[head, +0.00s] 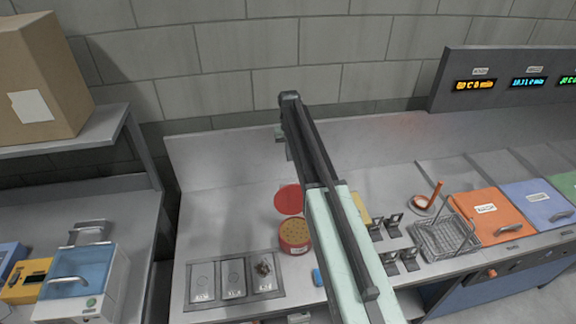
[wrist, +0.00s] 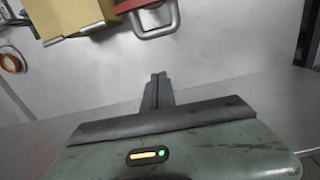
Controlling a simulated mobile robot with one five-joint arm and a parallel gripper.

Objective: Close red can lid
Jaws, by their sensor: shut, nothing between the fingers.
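A red can (head: 294,232) stands on the steel counter in the head view, with a tan, speckled top inside its rim. Its round red lid (head: 289,199) is open, tilted up at the can's back edge. My arm reaches over the counter just right of the can, its end beyond the lid towards the back wall. In the wrist view my gripper (wrist: 157,88) is shut and empty, with clear space around its fingertips. A red piece with a metal handle (wrist: 153,20) shows at the top there; I cannot tell whether it belongs to the can.
Left of the can is a tray of labelled compartments (head: 233,278). Right are a wire basket (head: 445,240), a ladle (head: 430,198) and orange (head: 480,222) and blue (head: 529,207) lidded bins. A shelf with a cardboard box (head: 40,75) stands left. Counter behind the lid is clear.

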